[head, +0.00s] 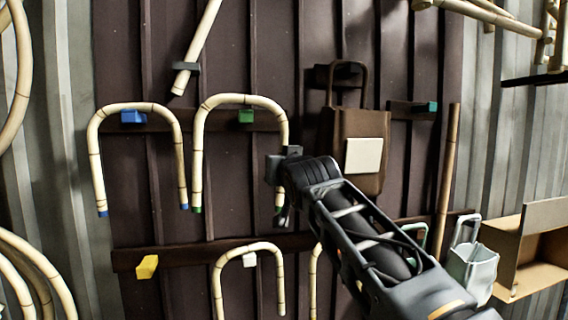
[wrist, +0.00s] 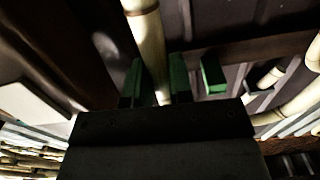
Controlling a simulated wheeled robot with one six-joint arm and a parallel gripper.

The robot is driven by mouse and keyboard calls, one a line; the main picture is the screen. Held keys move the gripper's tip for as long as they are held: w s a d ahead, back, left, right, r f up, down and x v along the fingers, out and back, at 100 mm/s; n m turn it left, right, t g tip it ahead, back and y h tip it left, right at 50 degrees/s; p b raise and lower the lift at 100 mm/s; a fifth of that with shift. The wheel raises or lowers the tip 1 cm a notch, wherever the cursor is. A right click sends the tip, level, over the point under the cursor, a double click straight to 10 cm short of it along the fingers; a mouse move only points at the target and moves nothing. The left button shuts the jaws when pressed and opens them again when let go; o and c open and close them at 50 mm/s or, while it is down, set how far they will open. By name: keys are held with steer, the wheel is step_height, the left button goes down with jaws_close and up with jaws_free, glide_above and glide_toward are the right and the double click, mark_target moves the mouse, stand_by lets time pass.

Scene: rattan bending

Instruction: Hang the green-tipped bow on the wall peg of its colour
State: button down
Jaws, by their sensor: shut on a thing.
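The green-tipped bow (head: 240,99) is a pale rattan arch with its legs hanging down and green ends. Its arch lies just above the green wall peg (head: 246,116) in the head view; I cannot tell whether it rests on it. My gripper (head: 283,168) is shut on the bow's right leg. In the wrist view the rattan leg (wrist: 150,45) runs between my green-padded fingers (wrist: 155,85). A green block, seemingly a peg (wrist: 213,76), shows just right of them. The right leg's lower part is partly hidden by my gripper.
A blue-tipped bow (head: 138,107) hangs at the blue peg (head: 133,117) to the left. Below are a yellow peg (head: 147,267) and another bow (head: 248,248) at a white peg (head: 250,260). A brown bag (head: 353,125) hangs close right; a teal peg (head: 427,106) is bare.

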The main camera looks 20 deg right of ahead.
steer(key=w+f+p, duration=0.1)
steer(key=w+p, duration=0.1)
steer(key=w, duration=0.5)
steer(key=shift+w+f, duration=0.3)
steer(key=shift+w, duration=0.05)
steer(key=shift+w+f, duration=0.1)
steer(key=shift+f, duration=0.15)
stand_by(0.6)
steer(key=c, duration=1.4)
jaws_free()
steer(key=o, duration=0.3)
steer(key=shift+w, duration=0.2)
steer(key=shift+o, duration=0.8)
steer(key=shift+s+r, duration=0.15)
steer(key=shift+r, duration=0.05)
steer(key=s+b, duration=0.5)
steer(key=s, duration=0.8)
steer(key=shift+s+b, duration=0.35)
steer(key=shift+s, duration=0.05)
